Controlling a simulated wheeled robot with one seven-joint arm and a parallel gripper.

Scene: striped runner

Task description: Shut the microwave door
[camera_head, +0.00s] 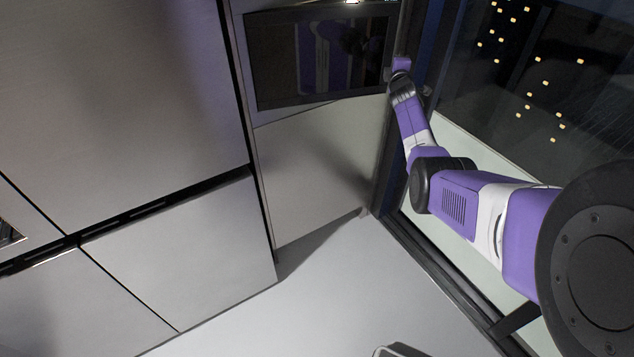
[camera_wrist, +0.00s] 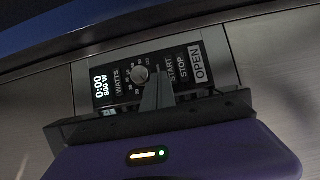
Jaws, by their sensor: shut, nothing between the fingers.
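The microwave (camera_head: 319,97) is built into a tall metal cabinet, at the top of the head view. Its dark glass door (camera_head: 280,55) faces out and looks about flush with the front; a small gap at its right edge cannot be ruled out. My gripper (camera_head: 401,66) is at the right end of the microwave front and partly hides that side. In the wrist view, my gripper (camera_wrist: 156,92) is shut and empty, its fingers in front of the control panel (camera_wrist: 187,57). The panel shows a dial, a 0:00 display and START, STOP and OPEN labels. Contact cannot be told.
Plain metal cabinet fronts (camera_head: 110,90) fill the left. A lower panel (camera_head: 315,170) is below the microwave. A dark-framed window (camera_head: 540,80) runs close along the right, beside my arm. The pale floor (camera_head: 330,290) in front is mostly clear.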

